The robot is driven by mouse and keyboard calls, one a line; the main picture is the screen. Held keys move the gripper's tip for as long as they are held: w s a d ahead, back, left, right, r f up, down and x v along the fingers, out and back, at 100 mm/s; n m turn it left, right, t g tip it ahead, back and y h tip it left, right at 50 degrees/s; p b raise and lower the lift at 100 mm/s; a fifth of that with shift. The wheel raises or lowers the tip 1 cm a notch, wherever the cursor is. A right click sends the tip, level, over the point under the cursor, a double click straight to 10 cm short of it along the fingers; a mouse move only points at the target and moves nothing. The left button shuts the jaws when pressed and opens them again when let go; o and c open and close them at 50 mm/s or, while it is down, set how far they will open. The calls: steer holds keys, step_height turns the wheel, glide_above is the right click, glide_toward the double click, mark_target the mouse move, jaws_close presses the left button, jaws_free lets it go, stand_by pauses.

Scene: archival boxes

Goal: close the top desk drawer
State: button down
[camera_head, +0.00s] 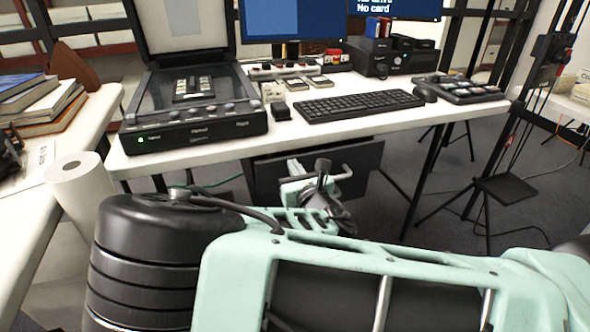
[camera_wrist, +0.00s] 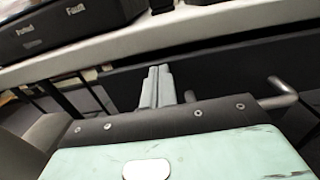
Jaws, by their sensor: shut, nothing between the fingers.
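The dark front of the desk drawer (camera_head: 362,158) shows under the white desk's front edge, partly hidden by my arm. In the wrist view the drawer front (camera_wrist: 235,82) is a long dark panel below the desk edge. How far it stands out is hard to tell. A grey bar handle (camera_wrist: 287,96) sticks out from it, right of my fingers. My gripper (camera_wrist: 157,84) is shut and empty, its fingers pointing at the panel left of the handle. Whether the fingertips touch the panel cannot be told. In the head view my gripper (camera_head: 298,170) is partly hidden by my wrist.
The white desk (camera_head: 285,133) carries a scanner (camera_head: 190,105), a keyboard (camera_head: 360,105), a mouse and monitors.

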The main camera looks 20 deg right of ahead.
mark_target(289, 156)
steer(key=w, duration=0.5)
steer(key=shift+r, duration=0.2)
stand_by(0.3)
steer(key=shift+p, duration=0.3)
